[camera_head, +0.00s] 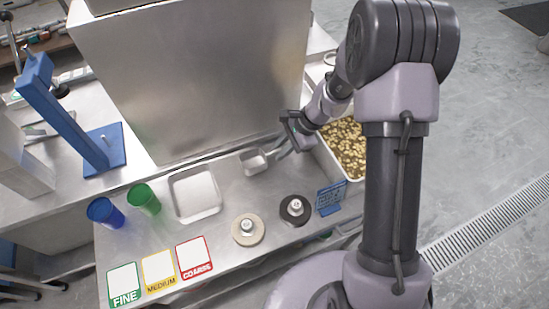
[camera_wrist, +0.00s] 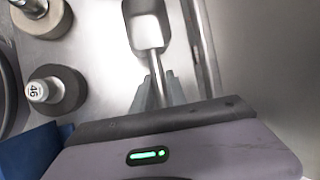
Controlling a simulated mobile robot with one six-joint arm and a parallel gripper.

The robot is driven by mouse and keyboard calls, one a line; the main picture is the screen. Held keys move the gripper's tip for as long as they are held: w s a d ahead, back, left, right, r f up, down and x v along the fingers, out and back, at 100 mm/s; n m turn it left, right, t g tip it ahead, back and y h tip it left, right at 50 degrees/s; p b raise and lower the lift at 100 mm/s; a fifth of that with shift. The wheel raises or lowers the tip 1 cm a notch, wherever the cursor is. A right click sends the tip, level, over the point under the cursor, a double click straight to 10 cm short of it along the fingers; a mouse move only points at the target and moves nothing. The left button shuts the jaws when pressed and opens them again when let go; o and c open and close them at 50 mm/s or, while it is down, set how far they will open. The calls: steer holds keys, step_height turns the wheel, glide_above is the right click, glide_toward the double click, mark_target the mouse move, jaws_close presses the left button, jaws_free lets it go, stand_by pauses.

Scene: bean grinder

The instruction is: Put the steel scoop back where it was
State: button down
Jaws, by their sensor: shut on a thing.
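The steel scoop (camera_head: 254,161) is at the back of the steel counter, beside the tall steel housing, with its bowl pointing left in the head view. In the wrist view, the scoop's bowl (camera_wrist: 148,28) is at the top, and its handle runs down between my fingers. My gripper (camera_head: 284,148) is shut on the handle; its fingertips also show in the wrist view (camera_wrist: 157,88). The bowl looks empty. I cannot tell whether the scoop touches the counter.
A bin of beans (camera_head: 348,148) stands right of my gripper. A shallow steel tray (camera_head: 194,206), a green cup (camera_head: 143,198) and a blue cup (camera_head: 104,212) are to the left. Two knobbed discs, beige (camera_head: 247,230) and black (camera_head: 296,210), stand in front. A housing (camera_head: 195,75) rises behind.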

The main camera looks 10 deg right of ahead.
step_height(320, 180, down, 4)
steer(key=shift+r+b, duration=0.2)
steer(key=shift+b, duration=0.25)
steer(key=shift+f, duration=0.2)
steer(key=c, duration=1.3)
jaws_free()
steer(key=shift+c, duration=0.2)
steer(key=s+d+r+n+h+p, duration=0.1)
steer(key=s+d+r+p, duration=0.1)
steer(key=r, duration=0.8)
steer(key=s+d+r+n+p, duration=0.1)
steer(key=s+d+r+p, duration=0.15)
steer(key=r, duration=0.85)
steer(key=s+a+r+n+t+h, duration=0.1)
steer(key=s+r+n, duration=0.3)
steer(key=s, duration=0.5)
steer(key=s+a+r+n+t+h, duration=0.1)
steer(key=s+r+n+t, duration=0.2)
steer(key=s+r, duration=0.6)
steer(key=shift+s+a+n+t+h, duration=0.3)
steer(key=shift+s+a+n+t, duration=0.05)
steer(key=shift+s+n+t, duration=0.1)
